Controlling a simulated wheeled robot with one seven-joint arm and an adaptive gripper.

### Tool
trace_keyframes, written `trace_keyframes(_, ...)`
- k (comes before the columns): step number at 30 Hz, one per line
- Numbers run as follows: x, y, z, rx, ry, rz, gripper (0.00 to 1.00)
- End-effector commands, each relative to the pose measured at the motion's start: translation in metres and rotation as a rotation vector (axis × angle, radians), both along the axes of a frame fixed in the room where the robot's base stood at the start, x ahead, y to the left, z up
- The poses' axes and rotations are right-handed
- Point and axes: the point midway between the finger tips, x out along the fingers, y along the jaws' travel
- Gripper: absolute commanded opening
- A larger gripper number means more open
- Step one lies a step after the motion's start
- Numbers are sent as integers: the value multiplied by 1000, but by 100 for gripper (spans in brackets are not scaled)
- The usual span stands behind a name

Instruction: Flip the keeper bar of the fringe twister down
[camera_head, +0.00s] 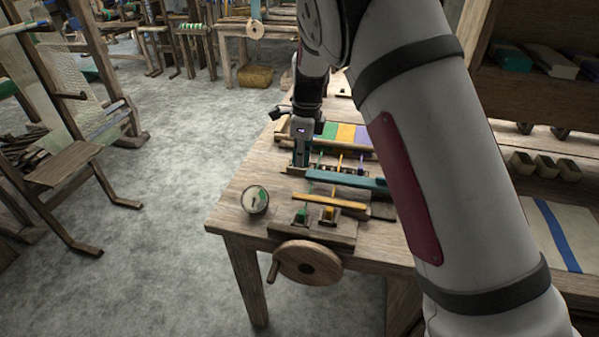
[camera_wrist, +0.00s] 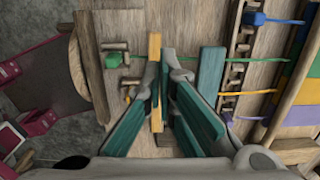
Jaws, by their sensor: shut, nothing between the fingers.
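The fringe twister stands at the front of the wooden table, with a round wooden crank wheel (camera_head: 307,263). Its green clip (camera_head: 302,216) and yellow clip (camera_head: 328,214) sit behind the wheel; the green clip (camera_wrist: 113,60) and yellow clip (camera_wrist: 127,93) also show in the wrist view. A yellow bar (camera_head: 345,202), which looks like the keeper bar, crosses behind the clips. My gripper (camera_head: 300,163) points down beyond the twister. In the wrist view, the yellow bar (camera_wrist: 155,45) appears beside its shut, empty fingertips (camera_wrist: 160,70); I cannot tell whether they touch.
A teal bar (camera_head: 345,180) lies behind the yellow one. A slotted wooden rack (camera_wrist: 238,60) holds coloured threads. A round dial (camera_head: 255,200) is at the table's left edge. Striped cloth (camera_head: 345,133) lies farther back. Shelves stand at the right.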

Motion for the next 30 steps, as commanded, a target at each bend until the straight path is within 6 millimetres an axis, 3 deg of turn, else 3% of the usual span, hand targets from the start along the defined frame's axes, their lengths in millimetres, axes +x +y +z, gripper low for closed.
trace_keyframes(7,1,0,32,-1,-2,-1,0)
trace_keyframes(23,-3,-3,44,5,-7,16,0)
trace_keyframes(26,-14,-12,62,17,-23,79,0)
trace_keyframes(30,-44,-34,104,39,-69,250,0)
